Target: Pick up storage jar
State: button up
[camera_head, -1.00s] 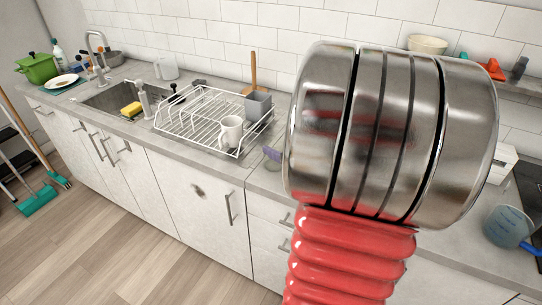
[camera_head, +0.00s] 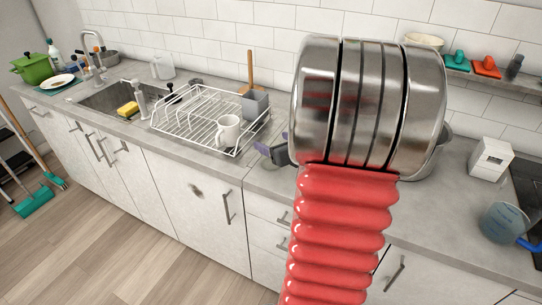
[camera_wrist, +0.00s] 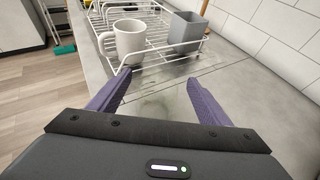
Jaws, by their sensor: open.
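I cannot clearly make out a storage jar in either view. My arm hides part of the counter in the head view. My gripper (camera_wrist: 158,78) is open in the wrist view, its two purple fingers wide apart with no solid object clearly between them. A faint, see-through patch shows on the counter between the fingers, and I cannot tell what it is. In the head view my gripper (camera_head: 277,149) shows partly, left of my arm, low over the counter and right of the dish rack (camera_head: 190,132).
A white mug (camera_head: 228,131) and a grey square holder (camera_head: 256,104) stand in the rack, ahead of my fingers. A sink (camera_head: 112,98) lies farther left. A white box (camera_head: 491,158) and a blue-handled jug (camera_head: 503,223) stand to the right. The tiled wall bounds the counter.

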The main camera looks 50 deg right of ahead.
dwell(0.4)
jog(key=c, duration=1.6)
jog(key=shift+r, duration=0.1)
notch_tip(320, 180, up, 10)
jog(key=shift+f, duration=0.1)
